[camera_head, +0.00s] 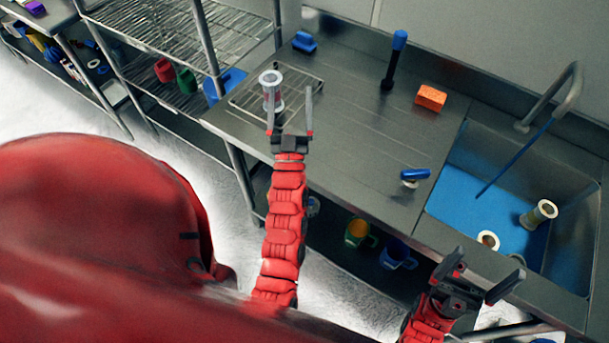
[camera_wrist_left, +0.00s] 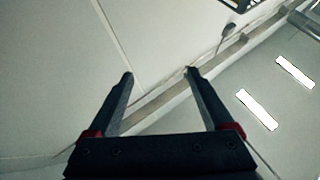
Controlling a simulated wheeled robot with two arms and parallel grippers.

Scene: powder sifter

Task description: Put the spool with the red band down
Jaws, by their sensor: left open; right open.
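The spool with the red band (camera_head: 271,92) stands on a wire rack (camera_head: 300,84) at the counter's left end in the head view. It has pale flanges and looks upright. My left gripper (camera_head: 290,106) is open beside the spool, and its left finger overlaps the spool's lower part in the picture. I cannot tell whether they touch. In the left wrist view the left gripper (camera_wrist_left: 158,75) has nothing between its fingers; only wall and ceiling show behind. My right gripper (camera_head: 477,274) is open and empty in front of the sink.
Spools (camera_head: 539,214) lie in the blue-bottomed sink (camera_head: 476,178). A blue-handled tool (camera_head: 394,60), an orange sponge (camera_head: 431,97), a blue brush (camera_head: 304,42) and a blue-handled item (camera_head: 414,176) are on the counter (camera_head: 360,125). Its middle is mostly clear. Wire shelving (camera_head: 165,30) stands left.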

